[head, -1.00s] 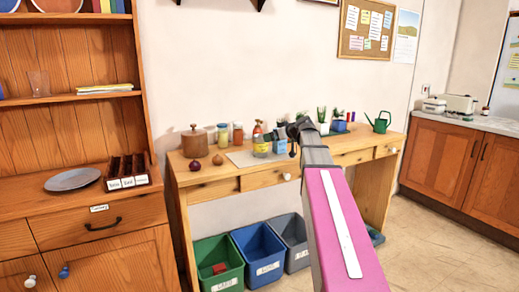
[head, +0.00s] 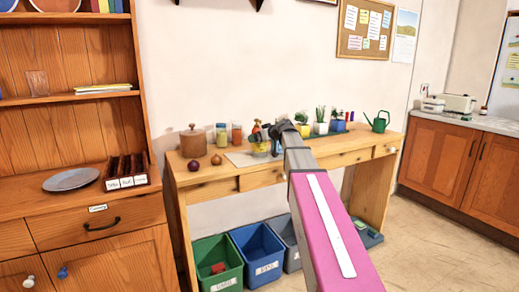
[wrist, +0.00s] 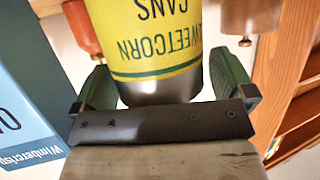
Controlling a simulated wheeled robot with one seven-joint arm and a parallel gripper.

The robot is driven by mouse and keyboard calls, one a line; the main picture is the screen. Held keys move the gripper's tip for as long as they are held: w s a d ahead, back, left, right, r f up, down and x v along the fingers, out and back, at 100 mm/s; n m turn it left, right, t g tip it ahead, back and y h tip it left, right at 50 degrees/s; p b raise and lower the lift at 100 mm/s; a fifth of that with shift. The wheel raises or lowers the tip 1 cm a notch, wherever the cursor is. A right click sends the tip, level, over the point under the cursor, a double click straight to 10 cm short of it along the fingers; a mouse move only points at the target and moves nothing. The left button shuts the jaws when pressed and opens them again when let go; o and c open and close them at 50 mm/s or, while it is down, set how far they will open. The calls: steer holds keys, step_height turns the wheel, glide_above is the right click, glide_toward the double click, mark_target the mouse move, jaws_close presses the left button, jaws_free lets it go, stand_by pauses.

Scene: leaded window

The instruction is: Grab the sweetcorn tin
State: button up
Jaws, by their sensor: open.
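The sweetcorn tin (wrist: 155,40) fills the middle of the wrist view, upside down in the picture, with a yellow and green label and a bare metal end. My gripper (wrist: 165,80) is open, with one green-padded finger on each side of the tin. Small gaps seem to show between the fingers and the tin; contact is unclear. In the head view the tin (head: 261,149) stands on the wooden bench, partly hidden by my gripper (head: 268,133).
A blue box (wrist: 22,110) stands close beside one finger. An orange-red container (wrist: 82,28) and a brown wooden object (wrist: 250,14) show behind the tin. Jars (head: 237,133), plant pots and a green watering can (head: 378,122) stand on the bench (head: 215,171).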

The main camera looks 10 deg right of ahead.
steer(key=c, duration=1.2)
steer(key=shift+o, duration=0.2)
steer(key=shift+r, duration=0.15)
